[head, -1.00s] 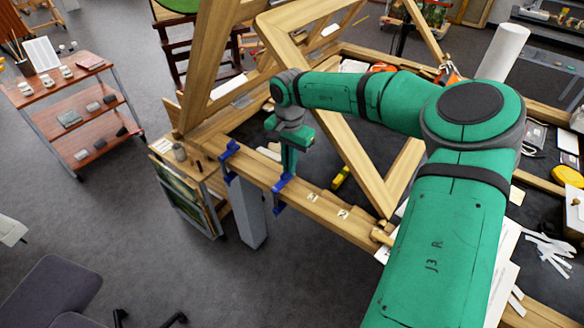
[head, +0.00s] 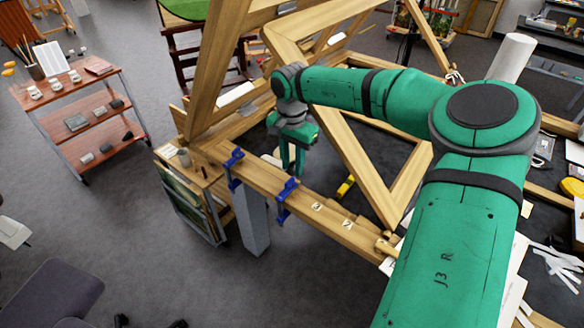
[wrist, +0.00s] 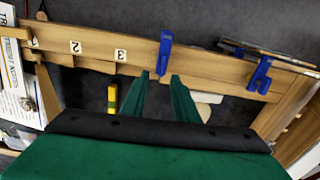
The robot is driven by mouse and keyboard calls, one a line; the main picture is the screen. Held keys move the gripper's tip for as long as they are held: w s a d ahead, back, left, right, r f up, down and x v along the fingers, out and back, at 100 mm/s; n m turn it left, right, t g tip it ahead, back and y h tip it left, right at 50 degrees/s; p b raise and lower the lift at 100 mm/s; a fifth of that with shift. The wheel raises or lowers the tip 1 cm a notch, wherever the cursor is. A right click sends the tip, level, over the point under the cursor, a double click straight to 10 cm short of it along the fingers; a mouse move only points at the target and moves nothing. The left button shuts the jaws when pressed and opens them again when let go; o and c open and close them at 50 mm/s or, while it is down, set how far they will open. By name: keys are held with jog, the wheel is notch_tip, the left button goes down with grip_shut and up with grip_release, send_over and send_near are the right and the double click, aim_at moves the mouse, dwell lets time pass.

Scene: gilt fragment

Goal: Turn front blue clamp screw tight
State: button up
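Two blue clamps grip the front wooden rail (head: 345,228). The nearer clamp (head: 287,195) is just below and in front of my gripper (head: 292,167) in the head view. The farther clamp (head: 234,168) sits to its left. In the wrist view my gripper (wrist: 160,78) has its two green fingers apart with nothing between them. The nearer clamp (wrist: 165,52) is just beyond the fingertips, apparently not held. The other clamp (wrist: 260,75) is off to the right. I cannot make out which part of the nearer clamp is its screw.
Large angled timber beams (head: 345,130) rise behind and beside my arm. A yellow tool (head: 346,186) lies inside the frame; it also shows in the wrist view (wrist: 112,99). A red-brown shelf cart (head: 85,125) stands at left. The floor in front of the rail is open.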

notch_tip(320, 180, up, 9)
dwell(1.3)
dwell(0.4)
notch_tip(320, 180, up, 11)
send_over(292, 179)
jog(key=shift+s+f, duration=0.1)
jog(key=shift+f, duration=0.05)
dwell(0.4)
